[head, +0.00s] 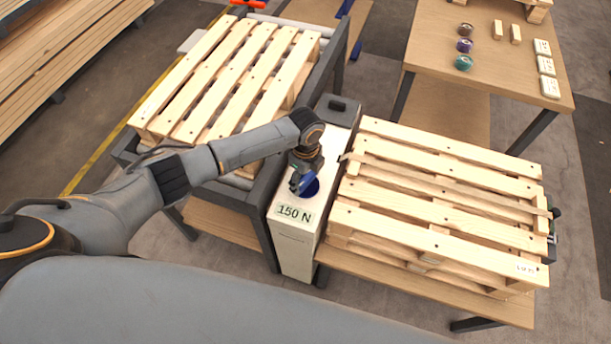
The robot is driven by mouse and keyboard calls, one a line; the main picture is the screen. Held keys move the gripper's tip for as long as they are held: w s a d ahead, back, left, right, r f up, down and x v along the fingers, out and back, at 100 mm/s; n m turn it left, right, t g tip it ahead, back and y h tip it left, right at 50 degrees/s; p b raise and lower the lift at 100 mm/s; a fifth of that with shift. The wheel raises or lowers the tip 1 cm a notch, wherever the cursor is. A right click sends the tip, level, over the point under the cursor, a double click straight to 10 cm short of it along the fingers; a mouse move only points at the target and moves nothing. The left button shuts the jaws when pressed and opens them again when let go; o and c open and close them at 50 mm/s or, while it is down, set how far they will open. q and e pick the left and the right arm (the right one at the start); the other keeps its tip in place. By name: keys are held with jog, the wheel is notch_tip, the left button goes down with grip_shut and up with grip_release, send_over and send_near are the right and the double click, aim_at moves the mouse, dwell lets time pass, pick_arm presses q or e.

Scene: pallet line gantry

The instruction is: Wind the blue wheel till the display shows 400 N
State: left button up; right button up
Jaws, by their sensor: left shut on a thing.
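The blue wheel (312,188) sits on top of a narrow pale cabinet (296,249) between two pallet tables. My left gripper (301,183) is over the wheel from above and is shut on it; the gripper hides part of the wheel. The display (294,213) is on the near end of the cabinet top, just in front of the wheel, and reads 150 N. My right gripper is not in view.
A wooden pallet (225,80) lies on the dark-framed table at left. More pallet wood (435,200) lies on the right table, close to the cabinet. A back table (500,60) holds coloured round items, small blocks and white labelled pieces.

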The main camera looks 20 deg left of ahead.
aim_at(306, 179)
pick_arm(q)
jog(key=m, duration=0.5)
jog(key=shift+m, duration=0.3)
jog(key=shift+m+b, duration=0.35)
jog(key=shift+m, duration=1.85)
jog(key=o, duration=1.2)
jog(key=shift+c, duration=0.2)
notch_tip(306, 179, up, 12)
